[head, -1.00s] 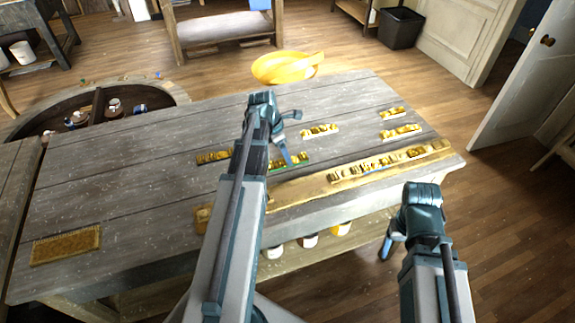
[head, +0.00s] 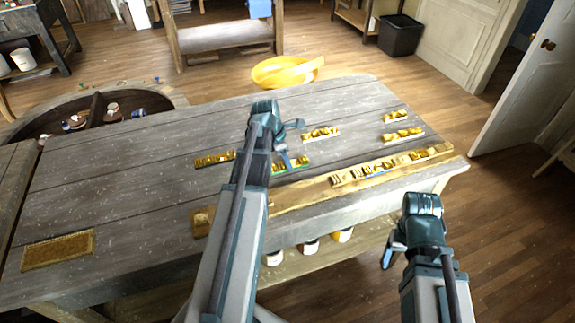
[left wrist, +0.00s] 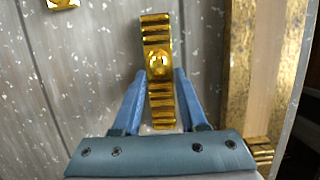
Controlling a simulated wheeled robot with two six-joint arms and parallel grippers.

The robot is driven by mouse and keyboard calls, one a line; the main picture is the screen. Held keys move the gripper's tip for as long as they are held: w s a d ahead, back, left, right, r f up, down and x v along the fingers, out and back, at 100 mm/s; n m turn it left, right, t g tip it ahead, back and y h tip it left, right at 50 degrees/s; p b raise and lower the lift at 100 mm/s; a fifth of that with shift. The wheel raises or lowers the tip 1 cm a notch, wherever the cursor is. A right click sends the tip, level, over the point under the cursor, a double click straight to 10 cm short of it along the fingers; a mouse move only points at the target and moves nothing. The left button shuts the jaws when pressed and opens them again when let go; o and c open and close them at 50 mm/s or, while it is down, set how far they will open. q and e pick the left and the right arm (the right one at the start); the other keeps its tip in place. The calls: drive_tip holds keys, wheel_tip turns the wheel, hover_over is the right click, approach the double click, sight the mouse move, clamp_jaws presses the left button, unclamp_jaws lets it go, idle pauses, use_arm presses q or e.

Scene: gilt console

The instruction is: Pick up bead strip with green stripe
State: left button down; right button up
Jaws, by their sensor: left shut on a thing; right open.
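The gold bead strip with a green stripe (head: 300,163) is at the middle of the grey table, the green showing along its near edge. My left gripper (head: 284,160) is shut on it, and my arm hides its left part. In the left wrist view the gold strip (left wrist: 158,62), with a round boss in its middle, runs between the two blue fingers (left wrist: 160,85). I cannot tell whether it is clear of the tabletop. My right gripper (head: 391,254) is open and empty, low beyond the table's front edge.
Other gold strips lie nearby: one to the left (head: 213,159), one behind (head: 320,133), and two at the right (head: 395,116) (head: 402,135). A long gilt rail (head: 300,194) runs along the front edge. A tan block (head: 58,250) lies front left; bare wood lies between.

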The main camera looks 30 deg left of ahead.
idle(0.3)
use_arm(q)
wheel_tip(320, 180, up, 10)
drive_tip(key=p, duration=1)
use_arm(e)
wheel_tip(320, 180, up, 10)
